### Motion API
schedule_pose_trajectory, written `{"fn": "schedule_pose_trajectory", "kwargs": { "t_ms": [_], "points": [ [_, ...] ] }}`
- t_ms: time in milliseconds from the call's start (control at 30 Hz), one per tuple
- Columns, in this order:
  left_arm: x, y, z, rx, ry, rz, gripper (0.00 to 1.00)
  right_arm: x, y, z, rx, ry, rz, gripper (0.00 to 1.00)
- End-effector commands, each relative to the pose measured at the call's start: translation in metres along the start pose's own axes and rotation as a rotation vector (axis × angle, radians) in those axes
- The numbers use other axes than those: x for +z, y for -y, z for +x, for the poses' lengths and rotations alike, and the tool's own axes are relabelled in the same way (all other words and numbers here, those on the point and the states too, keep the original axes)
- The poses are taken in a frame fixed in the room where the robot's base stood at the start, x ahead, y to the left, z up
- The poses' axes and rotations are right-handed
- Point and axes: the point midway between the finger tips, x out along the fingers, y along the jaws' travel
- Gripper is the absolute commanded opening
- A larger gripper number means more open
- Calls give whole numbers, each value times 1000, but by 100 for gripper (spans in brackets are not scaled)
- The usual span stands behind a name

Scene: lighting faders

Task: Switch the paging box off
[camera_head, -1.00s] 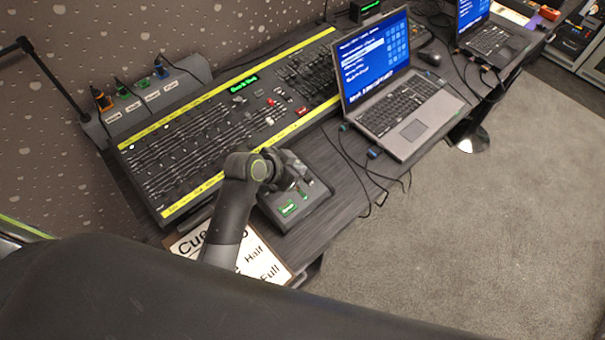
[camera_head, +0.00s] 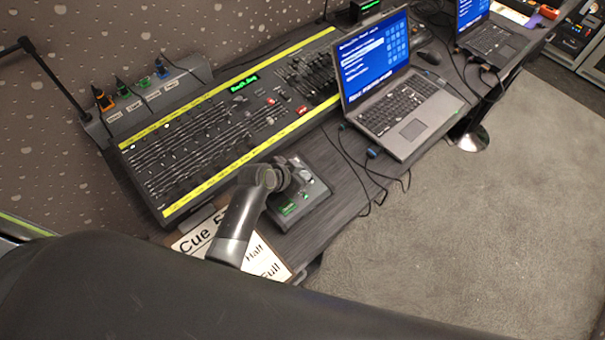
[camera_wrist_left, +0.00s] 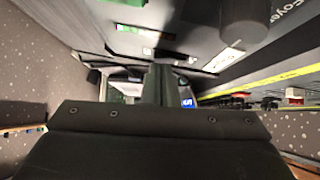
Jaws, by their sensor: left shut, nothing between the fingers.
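A small dark grey box with a green-lit label, apparently the paging box (camera_head: 319,191), sits on the desk in front of the fader console. My left gripper (camera_head: 292,178) is over its left and upper part in the head view and hides some of its controls. In the wrist view the left fingers (camera_wrist_left: 157,84) are shut with nothing between them. A dark box surface with a green label (camera_wrist_left: 130,28) and pale parts shows beyond them. I cannot tell whether the fingers touch a switch, or the switch's position. My right gripper is not in view.
The fader console (camera_head: 215,140) lies behind the box. An open laptop (camera_head: 395,100) stands to the right, with cables (camera_head: 372,185) on the desk. A cue card (camera_head: 200,235) lies at the front left. Bare desk (camera_head: 345,185) shows right of the box.

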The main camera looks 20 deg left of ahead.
Motion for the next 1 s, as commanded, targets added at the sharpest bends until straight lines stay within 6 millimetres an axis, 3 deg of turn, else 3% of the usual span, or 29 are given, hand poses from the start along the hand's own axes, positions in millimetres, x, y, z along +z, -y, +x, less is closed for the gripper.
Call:
{"fn": "schedule_pose_trajectory", "kwargs": {
  "t_ms": [1000],
  "points": [
    [0, 14, 0, 1, 2, 0, 0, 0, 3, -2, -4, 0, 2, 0]
  ]
}}
